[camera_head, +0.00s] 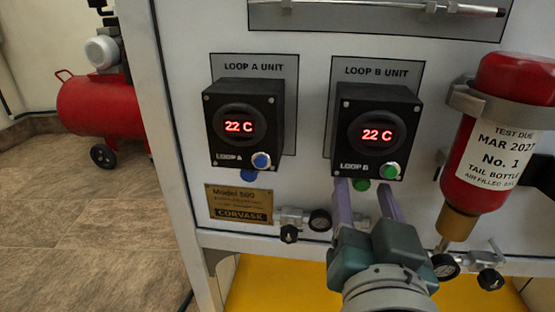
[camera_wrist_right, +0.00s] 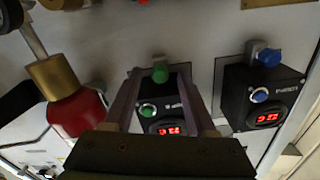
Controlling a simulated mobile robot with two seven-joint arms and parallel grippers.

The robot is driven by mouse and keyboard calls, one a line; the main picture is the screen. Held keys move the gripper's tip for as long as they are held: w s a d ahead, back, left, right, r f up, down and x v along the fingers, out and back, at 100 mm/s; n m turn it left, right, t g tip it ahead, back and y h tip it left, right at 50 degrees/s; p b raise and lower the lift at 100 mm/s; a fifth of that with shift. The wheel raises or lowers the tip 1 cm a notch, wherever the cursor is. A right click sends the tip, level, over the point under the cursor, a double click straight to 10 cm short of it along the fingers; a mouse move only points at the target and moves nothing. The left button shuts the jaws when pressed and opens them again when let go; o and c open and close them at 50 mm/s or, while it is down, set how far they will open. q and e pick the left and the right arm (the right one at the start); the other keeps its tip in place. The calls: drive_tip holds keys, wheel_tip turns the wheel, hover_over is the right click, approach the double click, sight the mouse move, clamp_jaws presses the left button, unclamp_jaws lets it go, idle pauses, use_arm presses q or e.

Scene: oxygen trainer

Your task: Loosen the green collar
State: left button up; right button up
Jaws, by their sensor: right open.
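The green collar (camera_head: 361,185) sits under the black Loop B unit (camera_head: 376,135), partly visible below its bottom edge. In the right wrist view the collar (camera_wrist_right: 160,74) shows between the fingertips, with a grey fitting behind it. My right gripper (camera_head: 365,190) is open, its two purple fingers pointing up at the panel, one on each side of the collar. It also shows in the right wrist view (camera_wrist_right: 160,82). I cannot tell whether a finger touches the collar. My left gripper is in neither view.
The Loop A unit (camera_head: 244,125) with a blue collar (camera_head: 249,174) is at left. A red tail bottle (camera_head: 495,150) in a bracket stands close at right. Small gauges (camera_head: 320,220) and valves line the panel's lower edge. A red compressor (camera_head: 100,105) stands on the floor behind.

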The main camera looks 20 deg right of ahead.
clamp_jaws()
idle(0.4)
